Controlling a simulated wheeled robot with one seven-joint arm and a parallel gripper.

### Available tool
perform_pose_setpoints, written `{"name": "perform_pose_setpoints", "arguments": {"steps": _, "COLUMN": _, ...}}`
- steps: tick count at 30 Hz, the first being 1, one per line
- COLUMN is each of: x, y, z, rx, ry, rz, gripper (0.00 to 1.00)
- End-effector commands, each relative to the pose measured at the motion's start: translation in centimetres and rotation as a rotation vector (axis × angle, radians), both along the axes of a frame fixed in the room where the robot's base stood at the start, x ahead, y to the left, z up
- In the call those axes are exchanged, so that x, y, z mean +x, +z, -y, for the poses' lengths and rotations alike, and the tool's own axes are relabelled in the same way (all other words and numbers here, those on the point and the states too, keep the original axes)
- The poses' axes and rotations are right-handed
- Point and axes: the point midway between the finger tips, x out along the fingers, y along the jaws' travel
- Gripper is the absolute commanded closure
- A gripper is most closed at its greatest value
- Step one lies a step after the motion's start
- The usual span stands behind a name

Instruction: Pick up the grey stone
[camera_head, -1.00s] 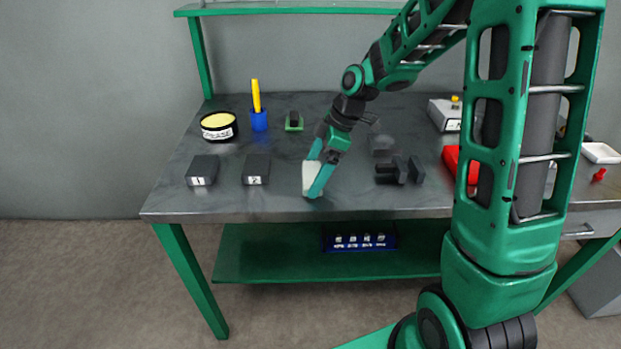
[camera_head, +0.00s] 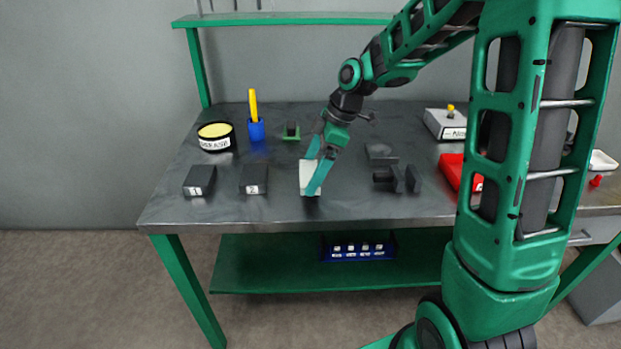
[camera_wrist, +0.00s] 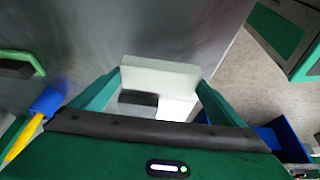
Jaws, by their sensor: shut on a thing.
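A pale grey-white block (camera_head: 308,172), which I take to be the grey stone, is between the fingers of my gripper (camera_head: 316,178) near the front of the bench. In the wrist view the same block (camera_wrist: 160,76) spans the gap between both green fingertips (camera_wrist: 161,84). My gripper is shut on it. A dark shadow shows under the block in the head view, and it looks a little above the bench top. A dark rectangle shows just below the block in the wrist view; I cannot tell what it is.
Dark blocks marked 1 (camera_head: 200,180) and 2 (camera_head: 254,179) stand left on the bench (camera_head: 225,208). Dark parts (camera_head: 398,179) and a red tray (camera_head: 451,169) lie to the right.

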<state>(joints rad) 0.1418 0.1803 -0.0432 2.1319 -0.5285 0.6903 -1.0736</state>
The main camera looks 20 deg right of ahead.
Motion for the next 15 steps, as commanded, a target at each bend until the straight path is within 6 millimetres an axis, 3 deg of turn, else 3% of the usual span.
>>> {"name": "perform_pose_setpoints", "arguments": {"steps": 6, "x": -2.4, "y": 3.3, "z": -3.9, "rx": -0.001, "ry": 0.005, "rz": 0.005, "gripper": 0.4}}
{"name": "perform_pose_setpoints", "arguments": {"steps": 15, "x": -5.1, "y": 6.4, "z": -8.3, "rx": 0.0, "ry": 0.002, "rz": 0.003, "gripper": 0.4}}
